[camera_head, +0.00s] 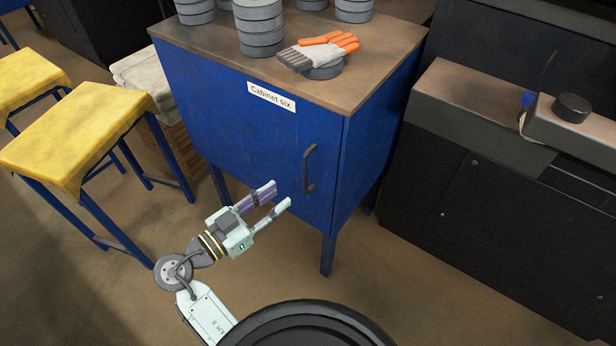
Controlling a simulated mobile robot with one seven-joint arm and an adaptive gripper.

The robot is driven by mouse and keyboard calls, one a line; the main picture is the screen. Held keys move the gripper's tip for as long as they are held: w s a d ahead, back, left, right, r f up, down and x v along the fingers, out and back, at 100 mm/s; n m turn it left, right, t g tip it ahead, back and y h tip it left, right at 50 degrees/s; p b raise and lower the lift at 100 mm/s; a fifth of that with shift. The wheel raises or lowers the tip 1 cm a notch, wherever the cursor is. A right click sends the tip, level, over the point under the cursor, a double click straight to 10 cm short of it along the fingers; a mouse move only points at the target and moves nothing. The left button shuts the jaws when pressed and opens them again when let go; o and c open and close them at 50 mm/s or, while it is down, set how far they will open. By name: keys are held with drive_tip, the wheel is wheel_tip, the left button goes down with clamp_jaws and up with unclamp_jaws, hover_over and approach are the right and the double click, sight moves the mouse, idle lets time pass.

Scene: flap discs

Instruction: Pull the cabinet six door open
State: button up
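The blue cabinet (200,110) stands on legs in the middle of the head view, with a white label reading "Cabinet six" (271,96). Its blue door (262,150) looks closed. A dark vertical bar handle (309,168) sits near the door's right edge. My gripper (281,194) is open and empty, its two fingers apart and pointing right and up toward the handle. The fingertips are left of and a little below the handle in the picture, and no contact shows. The exact gap in depth cannot be told.
Stacks of grey discs (259,25) and orange-and-grey gloves (318,51) lie on the brown cabinet top (205,42). Yellow-topped stools (80,135) stand at left. A dark machine (480,200) stands close on the right. The floor in front of the cabinet is clear.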

sight(304, 178)
drive_tip(key=p+x, duration=0.2)
drive_tip(key=x, duration=0.7)
drive_tip(key=shift+w+d, duration=0.2)
drive_tip(key=shift+d, duration=0.05)
clamp_jaws()
idle(0.5)
